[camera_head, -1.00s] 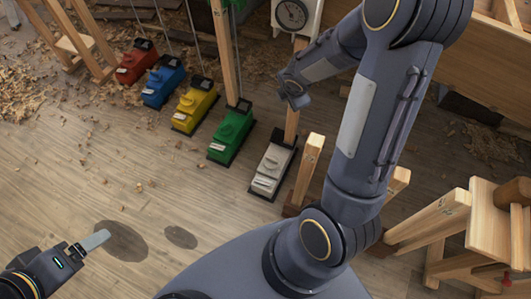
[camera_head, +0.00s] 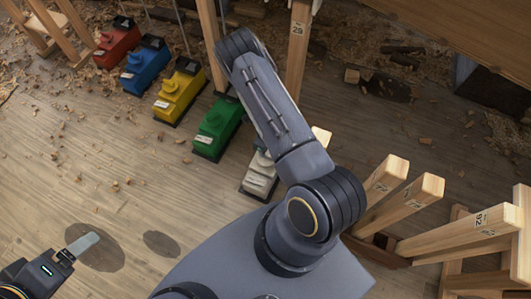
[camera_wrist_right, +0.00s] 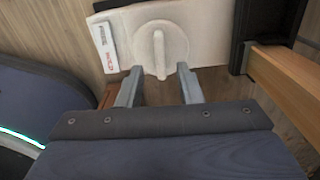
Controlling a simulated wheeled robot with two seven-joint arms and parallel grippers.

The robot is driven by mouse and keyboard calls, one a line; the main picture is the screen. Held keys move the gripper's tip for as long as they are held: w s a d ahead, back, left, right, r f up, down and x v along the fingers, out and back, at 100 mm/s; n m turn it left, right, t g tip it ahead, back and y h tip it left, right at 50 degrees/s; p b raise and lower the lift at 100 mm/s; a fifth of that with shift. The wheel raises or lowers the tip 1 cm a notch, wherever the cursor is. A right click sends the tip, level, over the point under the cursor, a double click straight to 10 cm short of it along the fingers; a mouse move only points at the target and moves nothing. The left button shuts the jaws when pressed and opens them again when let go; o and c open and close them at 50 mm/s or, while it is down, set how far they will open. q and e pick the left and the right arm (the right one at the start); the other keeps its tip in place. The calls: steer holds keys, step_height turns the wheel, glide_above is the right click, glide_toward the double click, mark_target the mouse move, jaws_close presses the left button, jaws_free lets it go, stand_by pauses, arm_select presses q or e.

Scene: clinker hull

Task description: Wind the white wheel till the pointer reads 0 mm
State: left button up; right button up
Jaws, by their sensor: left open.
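The white jack (camera_head: 259,178) stands on the floor at the end of a row of coloured jacks, partly behind my right arm. In the right wrist view, its white wheel (camera_wrist_right: 160,48) is a round knob with a raised bar across it. My right gripper (camera_wrist_right: 160,88) is open just short of the wheel, one finger towards each side, with nothing between the fingers. In the head view my right arm hides that gripper. My left gripper (camera_head: 82,244) is open and empty above the floor at lower left. No dial or pointer is visible now.
Green (camera_head: 217,128), yellow (camera_head: 178,95), blue (camera_head: 144,65) and red (camera_head: 117,43) jacks line up leftward. Wooden posts (camera_head: 384,181) stand right of the white jack. In the wrist view a wooden beam (camera_wrist_right: 285,75) lies at right. The left floor is mostly clear.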

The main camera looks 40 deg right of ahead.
mark_target(266, 158)
step_height(266, 158, down, 4)
steer(key=shift+f+b, duration=0.1)
steer(key=shift+b, duration=0.5)
jaws_close()
